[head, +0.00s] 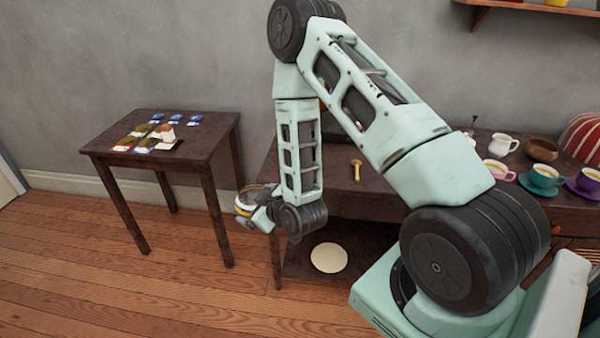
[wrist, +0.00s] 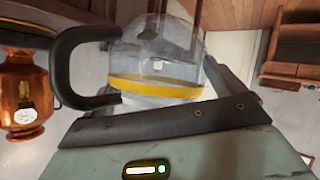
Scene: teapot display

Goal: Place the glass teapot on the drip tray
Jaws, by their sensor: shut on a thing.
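The glass teapot (wrist: 160,50) fills the upper middle of the wrist view. It is clear, with a yellow band and a black C-shaped handle at the left. In the head view the teapot (head: 243,206) is small and partly hidden by my gripper (head: 262,215). My gripper is shut on the teapot and holds it in the air, left of the long dark table and right of the small table. I cannot clearly pick out the drip tray; a dark flat piece (head: 176,148) at the front of the small table may be it.
The small table (head: 112,150) bears several coloured cards and small heaps. The long table (head: 345,195) holds a wooden mallet-like tool (head: 356,170), a white jug (head: 503,144) and cups. A cream disc (head: 328,257) lies on its low shelf. A copper vessel (wrist: 22,95) shows in the wrist view.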

